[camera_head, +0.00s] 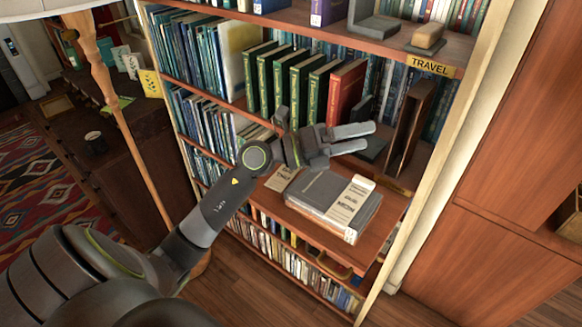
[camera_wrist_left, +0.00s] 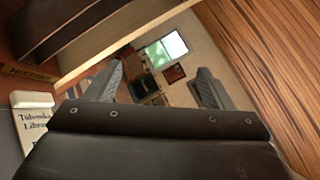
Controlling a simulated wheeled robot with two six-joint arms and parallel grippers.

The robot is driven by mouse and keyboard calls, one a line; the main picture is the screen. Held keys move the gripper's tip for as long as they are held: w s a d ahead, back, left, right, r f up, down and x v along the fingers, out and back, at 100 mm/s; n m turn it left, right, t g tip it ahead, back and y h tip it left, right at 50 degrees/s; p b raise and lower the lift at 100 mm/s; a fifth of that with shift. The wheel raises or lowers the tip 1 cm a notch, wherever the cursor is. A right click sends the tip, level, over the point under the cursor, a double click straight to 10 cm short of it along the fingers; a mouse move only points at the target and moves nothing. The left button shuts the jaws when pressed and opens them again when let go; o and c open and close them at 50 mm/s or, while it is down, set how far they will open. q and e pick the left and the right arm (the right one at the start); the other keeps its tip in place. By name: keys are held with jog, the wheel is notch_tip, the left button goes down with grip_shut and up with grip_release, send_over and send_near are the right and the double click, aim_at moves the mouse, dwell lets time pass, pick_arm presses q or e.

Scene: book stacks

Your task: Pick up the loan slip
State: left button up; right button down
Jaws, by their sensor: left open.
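The loan slip, a white printed paper (camera_head: 349,202), lies on top of a thick grey book (camera_head: 318,188) on the pulled-out wooden shelf board. In the left wrist view, a printed slip (camera_wrist_left: 33,130) shows at the lower left edge, partly cut off. My left gripper (camera_head: 358,138) is open and empty. It is above and behind the grey book, in front of the shelf row, with its fingers pointing right. In the left wrist view its two fingers (camera_wrist_left: 160,90) stand wide apart with nothing between them. My right gripper is not in view.
Green books (camera_head: 290,88) and a red book (camera_head: 345,92) stand behind my gripper. A dark upright panel-like object (camera_head: 409,128) is to its right. A tan card (camera_head: 281,178) lies left of the grey book. The board (camera_head: 372,235) has bare room in front.

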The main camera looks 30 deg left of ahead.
pick_arm(q)
jog(key=w+a+f+m+g+y, duration=0.4)
jog(key=w+a+f+g+y, duration=0.1)
jog(key=f+y, duration=0.15)
jog(key=a+r+n+g+y, duration=0.25)
jog(key=a+y, duration=0.65)
jog(key=a, duration=0.5)
jog(key=shift+n+g, duration=0.35)
jog(key=shift+g, duration=0.1)
jog(key=b+x, duration=1.2)
jog(key=b, duration=0.2)
jog(key=shift+s+f+b, duration=0.15)
jog(key=shift+b, duration=0.25)
jog(key=shift+a+f+p, duration=0.1)
jog(key=shift+f+p, duration=0.2)
jog(key=shift+p, duration=0.1)
jog(key=p+x, duration=0.1)
jog(key=x, duration=0.2)
jog(key=shift+w+a+f, duration=0.2)
jog(key=shift+w+f, duration=0.05)
jog(key=shift+w, duration=0.1)
jog(key=shift+w+f, duration=0.15)
jog(key=shift+f, duration=0.25)
